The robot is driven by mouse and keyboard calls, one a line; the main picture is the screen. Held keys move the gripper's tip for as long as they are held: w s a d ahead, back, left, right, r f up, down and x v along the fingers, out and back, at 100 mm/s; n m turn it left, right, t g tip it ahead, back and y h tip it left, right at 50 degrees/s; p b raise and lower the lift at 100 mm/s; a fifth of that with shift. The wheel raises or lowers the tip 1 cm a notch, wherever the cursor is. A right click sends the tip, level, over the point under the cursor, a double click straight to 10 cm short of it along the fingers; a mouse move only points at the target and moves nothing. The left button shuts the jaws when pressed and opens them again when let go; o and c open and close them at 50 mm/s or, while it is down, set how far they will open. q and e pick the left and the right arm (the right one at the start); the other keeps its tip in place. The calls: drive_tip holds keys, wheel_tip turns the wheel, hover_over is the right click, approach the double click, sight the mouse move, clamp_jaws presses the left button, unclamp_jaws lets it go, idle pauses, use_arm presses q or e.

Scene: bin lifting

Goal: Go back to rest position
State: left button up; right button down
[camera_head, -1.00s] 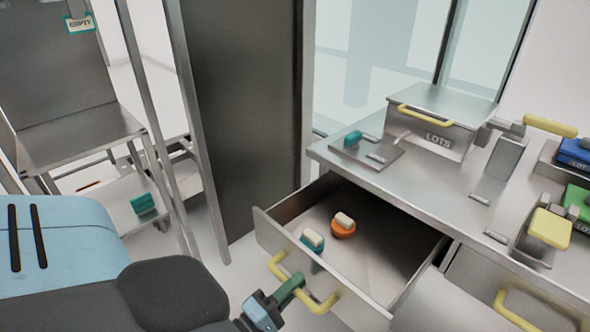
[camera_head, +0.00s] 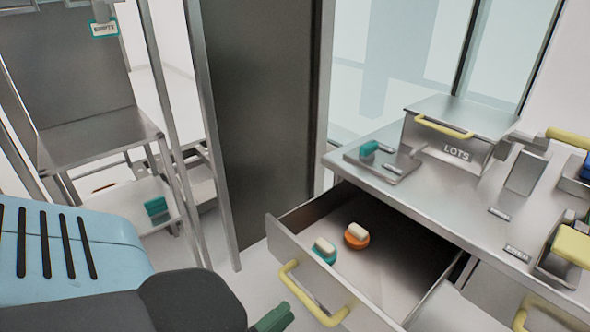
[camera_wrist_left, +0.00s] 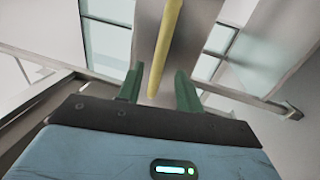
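My left gripper (camera_wrist_left: 158,92) is open in the left wrist view, its two green fingers apart with nothing held between them. A yellow handle shows beyond and between the fingers. In the head view only green finger parts of the left gripper (camera_head: 272,319) show at the bottom edge, below and left of the drawer's yellow handle (camera_head: 312,306) and apart from it. The drawer (camera_head: 395,281) is pulled open. My right gripper is in neither view.
The drawer holds an orange-based knob piece (camera_head: 356,239) and a teal-based one (camera_head: 325,254). The metal counter (camera_head: 463,205) carries a LOTS box (camera_head: 447,147) with a yellow handle. A metal rack (camera_head: 98,146) with a teal item (camera_head: 156,206) stands at left.

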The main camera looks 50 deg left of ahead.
use_arm(q)
drive_tip(key=shift+s+f, duration=0.1)
drive_tip(key=shift+s, duration=0.65)
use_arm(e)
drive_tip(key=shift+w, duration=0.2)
